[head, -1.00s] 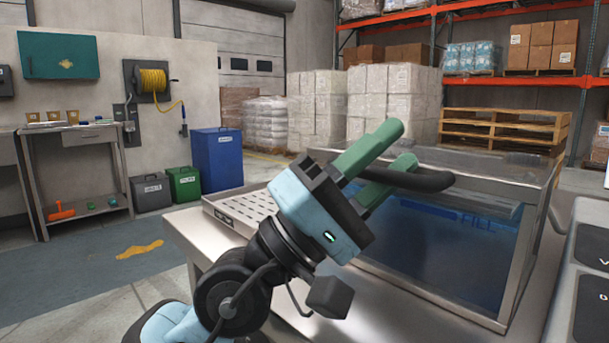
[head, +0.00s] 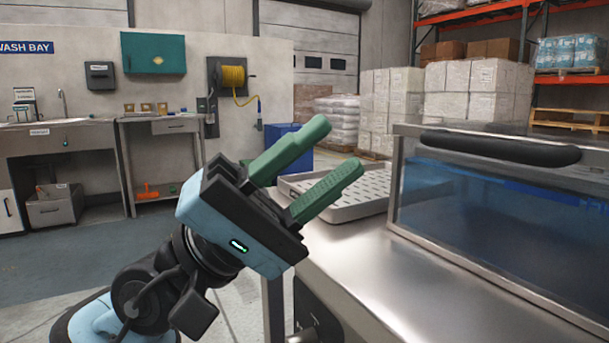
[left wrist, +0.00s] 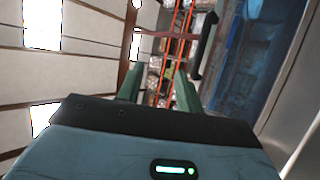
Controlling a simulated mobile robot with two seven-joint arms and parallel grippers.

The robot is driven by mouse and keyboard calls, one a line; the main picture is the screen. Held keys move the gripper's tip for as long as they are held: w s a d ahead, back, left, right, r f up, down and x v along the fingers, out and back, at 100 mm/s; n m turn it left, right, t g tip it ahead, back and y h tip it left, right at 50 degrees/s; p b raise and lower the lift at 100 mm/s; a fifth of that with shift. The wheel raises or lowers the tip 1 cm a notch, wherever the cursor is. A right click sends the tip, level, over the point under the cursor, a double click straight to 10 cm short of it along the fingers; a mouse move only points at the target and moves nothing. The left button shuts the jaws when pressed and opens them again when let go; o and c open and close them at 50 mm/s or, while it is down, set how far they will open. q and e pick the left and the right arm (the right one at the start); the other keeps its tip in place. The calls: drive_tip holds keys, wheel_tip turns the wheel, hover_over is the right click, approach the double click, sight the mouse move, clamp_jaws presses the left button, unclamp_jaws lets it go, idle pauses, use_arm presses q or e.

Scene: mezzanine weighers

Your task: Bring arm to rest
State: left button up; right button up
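My left gripper (head: 334,147) has two green fingers and a pale blue body. It is raised beside the steel bench (head: 400,290), with its fingers pointing up and to the right. The fingers stand apart with nothing between them, as the left wrist view (left wrist: 158,85) also shows. The black bar handle (head: 500,148) on the glass-fronted steel case (head: 398,190) is to the right of the fingers, apart from them. The handle also shows in the left wrist view (left wrist: 206,45). My right gripper is not in view.
A perforated tray (head: 345,213) sits at the bench's far left corner, just behind the fingers. A blue bin (head: 300,160) stands on the floor beyond. A sink unit (head: 60,140) and side table (head: 160,128) line the back wall. Open floor lies to the left.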

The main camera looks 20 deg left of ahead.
use_arm(q)
drive_tip(key=shift+s+a, duration=0.3)
drive_tip(key=shift+a, duration=0.2)
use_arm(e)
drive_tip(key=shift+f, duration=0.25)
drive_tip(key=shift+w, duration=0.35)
